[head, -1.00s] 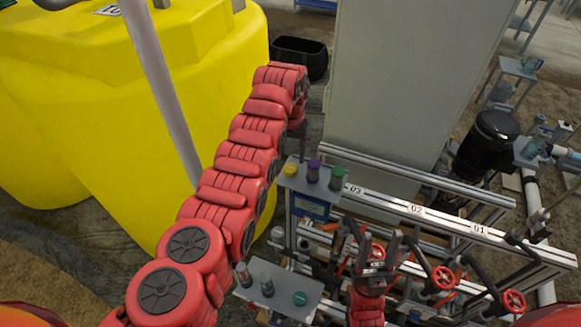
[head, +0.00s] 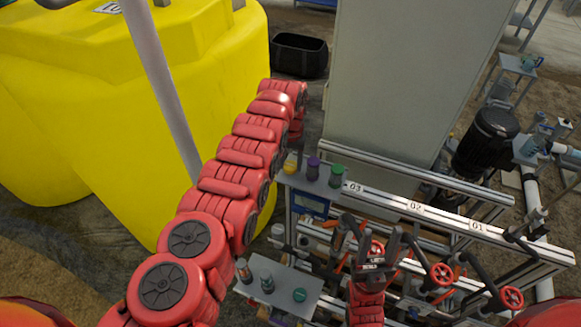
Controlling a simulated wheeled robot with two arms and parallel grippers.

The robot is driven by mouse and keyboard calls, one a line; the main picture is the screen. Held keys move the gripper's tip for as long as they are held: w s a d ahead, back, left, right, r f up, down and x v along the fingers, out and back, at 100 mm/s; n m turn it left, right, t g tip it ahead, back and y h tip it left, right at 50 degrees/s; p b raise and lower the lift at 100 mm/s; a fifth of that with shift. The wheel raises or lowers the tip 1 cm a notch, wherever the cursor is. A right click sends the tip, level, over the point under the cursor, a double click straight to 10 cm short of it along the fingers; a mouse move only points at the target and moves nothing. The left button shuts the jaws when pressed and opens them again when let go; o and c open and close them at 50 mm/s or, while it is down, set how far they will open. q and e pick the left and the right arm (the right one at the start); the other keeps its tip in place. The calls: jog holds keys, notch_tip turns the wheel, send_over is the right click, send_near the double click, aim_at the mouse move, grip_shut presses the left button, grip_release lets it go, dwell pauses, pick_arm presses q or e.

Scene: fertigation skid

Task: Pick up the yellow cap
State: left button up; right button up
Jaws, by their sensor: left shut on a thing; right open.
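The yellow cap (head: 290,168) is at the left end of the small grey shelf (head: 319,189), beside a purple cap (head: 313,168) and a green cap (head: 337,170). My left gripper (head: 294,158) reaches down from above and is shut on the yellow cap. The arm's wrist hides much of the fingers, and I cannot tell whether the cap is clear of the shelf. My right gripper (head: 378,245) is open and empty, low in front of the skid frame with its fingers pointing up.
A skid rail (head: 440,214) with labels 03, 02 and 01 runs right of the shelf. Red valve handwheels (head: 442,273) sit below it. A lower grey shelf (head: 290,284) holds a teal cap (head: 299,295) and small fittings. A large yellow tank (head: 110,110) stands left; a grey cabinet (head: 400,90) stands behind.

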pick_arm(q)
jog(key=shift+c, duration=0.8)
jog(key=shift+r, duration=0.2)
